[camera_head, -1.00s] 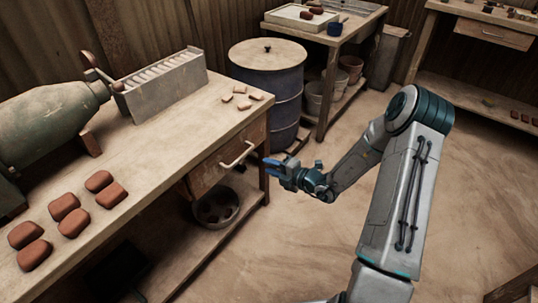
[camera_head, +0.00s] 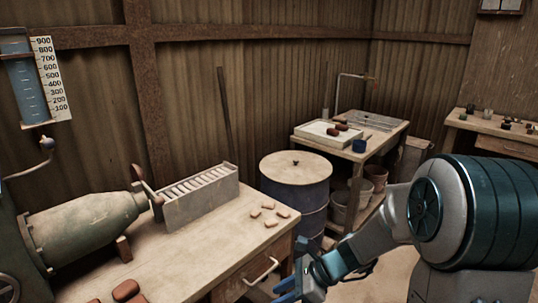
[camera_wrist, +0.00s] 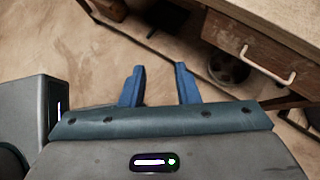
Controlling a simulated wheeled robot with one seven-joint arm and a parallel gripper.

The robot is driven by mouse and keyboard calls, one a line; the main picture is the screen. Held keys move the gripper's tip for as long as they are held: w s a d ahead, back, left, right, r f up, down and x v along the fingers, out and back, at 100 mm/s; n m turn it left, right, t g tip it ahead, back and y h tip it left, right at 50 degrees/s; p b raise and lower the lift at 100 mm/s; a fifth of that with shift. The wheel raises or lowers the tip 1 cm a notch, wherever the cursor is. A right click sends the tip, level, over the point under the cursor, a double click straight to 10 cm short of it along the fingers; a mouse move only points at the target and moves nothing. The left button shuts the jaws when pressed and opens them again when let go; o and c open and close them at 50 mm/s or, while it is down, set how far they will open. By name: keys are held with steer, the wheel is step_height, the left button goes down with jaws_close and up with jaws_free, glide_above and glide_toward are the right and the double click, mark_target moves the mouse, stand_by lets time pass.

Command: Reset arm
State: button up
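My gripper (camera_head: 288,287) is at the bottom of the head view, in front of the workbench's drawer side. In the wrist view its two blue fingers (camera_wrist: 159,88) stand apart with only bare floor between them, so it is open and empty. My arm is folded at the right of the head view, with its large dark teal joint close to the camera.
The workbench (camera_head: 205,245) holds a green mixer-like drum (camera_head: 85,230), a slotted rack (camera_head: 200,197) and several small tan pieces (camera_head: 268,205). Its drawer handle (camera_wrist: 268,66) is near my gripper. A blue barrel (camera_head: 297,190) stands behind.

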steer(key=s+d+r+n+t+h+p, duration=0.1)
steer(key=s+d+r+n+h+p, duration=0.3)
steer(key=r+n, duration=0.5)
steer(key=s+d+r+n+t+h+p, duration=0.1)
steer(key=s+d+r+n+h+p, duration=0.2)
steer(key=n, duration=0.7)
steer(key=s+d+r+h, duration=0.2)
steer(key=s+d+r, duration=0.2)
steer(key=s+r, duration=0.1)
steer(key=shift+s+d+r+h+p, duration=0.3)
steer(key=shift+s+d+r+p, duration=0.1)
